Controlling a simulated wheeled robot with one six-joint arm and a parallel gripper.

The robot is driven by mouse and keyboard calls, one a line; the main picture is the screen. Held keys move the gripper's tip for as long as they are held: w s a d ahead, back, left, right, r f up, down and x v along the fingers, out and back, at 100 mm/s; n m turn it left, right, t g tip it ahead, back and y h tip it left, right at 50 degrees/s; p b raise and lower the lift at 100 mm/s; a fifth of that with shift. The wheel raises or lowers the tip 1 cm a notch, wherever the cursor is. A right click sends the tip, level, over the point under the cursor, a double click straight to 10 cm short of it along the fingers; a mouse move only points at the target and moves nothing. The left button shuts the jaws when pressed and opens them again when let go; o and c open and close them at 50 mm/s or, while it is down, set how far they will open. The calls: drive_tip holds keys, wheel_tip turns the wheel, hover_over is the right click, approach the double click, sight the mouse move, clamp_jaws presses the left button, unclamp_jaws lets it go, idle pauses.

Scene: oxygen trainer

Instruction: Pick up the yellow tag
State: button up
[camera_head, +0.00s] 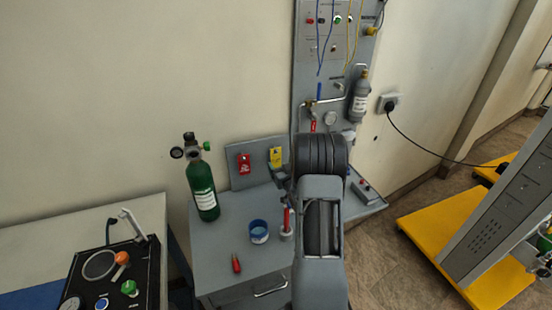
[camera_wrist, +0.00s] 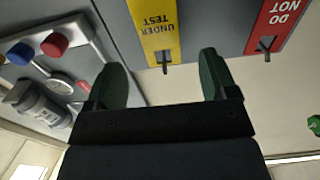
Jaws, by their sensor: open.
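The yellow tag (camera_head: 276,157) hangs on a small upright grey board, to the right of a red tag (camera_head: 244,164). In the wrist view the yellow tag (camera_wrist: 157,30) reads "UNDER TEST" upside down, with a dark hook at its lower end. My gripper (camera_wrist: 170,80) is open and empty there. The tag lies beyond the gap between the two green fingertips, and nothing is between the pads. In the head view my arm stands just right of the tag and hides most of the gripper.
The red tag (camera_wrist: 275,25) hangs close to the right. A green cylinder (camera_head: 203,190), a blue cup (camera_head: 258,231) and a red screwdriver (camera_head: 236,263) are on the grey bench (camera_head: 215,245). A panel (camera_head: 302,70) with hoses and a grey bottle (camera_head: 359,97) rises behind my arm.

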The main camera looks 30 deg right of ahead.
sight(276, 157)
drive_tip(key=shift+p+x, duration=1.05)
drive_tip(key=shift+x, duration=1.65)
drive_tip(key=shift+c, duration=0.4)
drive_tip(key=c, duration=0.9)
